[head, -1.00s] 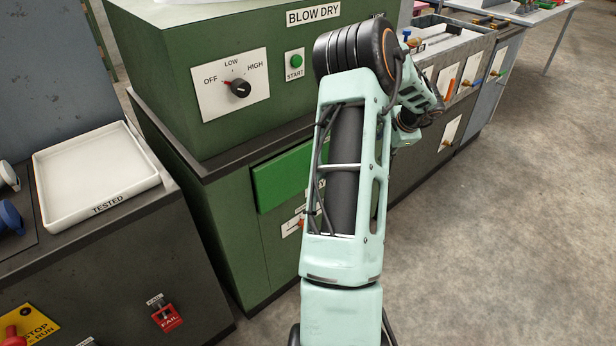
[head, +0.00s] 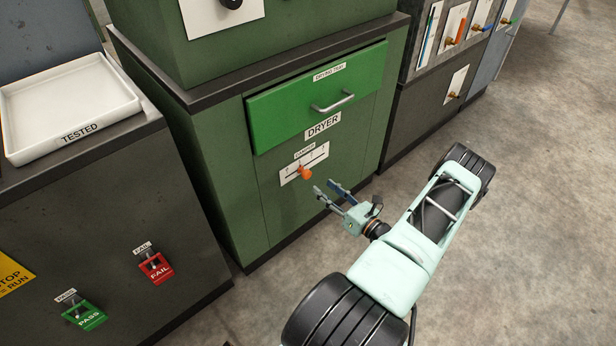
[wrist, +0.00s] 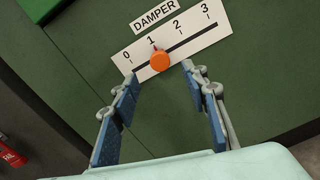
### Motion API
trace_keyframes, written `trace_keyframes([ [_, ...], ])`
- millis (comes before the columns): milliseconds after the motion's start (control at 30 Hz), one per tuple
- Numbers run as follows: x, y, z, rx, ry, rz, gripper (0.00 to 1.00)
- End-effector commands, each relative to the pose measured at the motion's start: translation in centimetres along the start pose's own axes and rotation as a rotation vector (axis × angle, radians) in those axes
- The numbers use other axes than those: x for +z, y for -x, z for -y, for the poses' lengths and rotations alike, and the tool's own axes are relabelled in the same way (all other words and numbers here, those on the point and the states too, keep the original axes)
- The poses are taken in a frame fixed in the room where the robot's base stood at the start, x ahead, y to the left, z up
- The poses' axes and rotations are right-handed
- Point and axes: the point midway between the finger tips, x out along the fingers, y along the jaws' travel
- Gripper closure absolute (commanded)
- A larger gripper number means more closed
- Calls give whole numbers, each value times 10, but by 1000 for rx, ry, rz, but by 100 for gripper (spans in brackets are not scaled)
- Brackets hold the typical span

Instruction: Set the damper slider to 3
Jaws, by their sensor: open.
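The damper slider is an orange knob (wrist: 160,61) on a white scale plate (wrist: 206,37) marked 0 to 3, on the green dryer front. In the wrist view the knob stands at about the 1 mark, with a dark slot running from it toward 3. The knob also shows in the head view (head: 305,172), below the DRYER label. My gripper (head: 326,188) is open and empty, just right of and in front of the knob. In the wrist view its two blue-padded fingers (wrist: 160,83) point at the plate, one on each side of the knob, apart from it.
A green drying tray drawer (head: 290,108) with a metal handle (head: 334,103) sits above the damper. A dark cabinet with red FAIL (head: 156,268) and green PASS (head: 84,316) switches stands at left. The floor (head: 530,220) at right is clear.

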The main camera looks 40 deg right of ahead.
Motion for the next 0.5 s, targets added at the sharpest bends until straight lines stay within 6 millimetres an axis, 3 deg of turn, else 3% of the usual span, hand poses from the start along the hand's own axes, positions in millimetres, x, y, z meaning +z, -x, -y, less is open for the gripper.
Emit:
trace_keyframes([
  [300,-2,-60,-1,6,3,-3,59],
  [500,-2,-87,-1,5,5,-4,59],
])
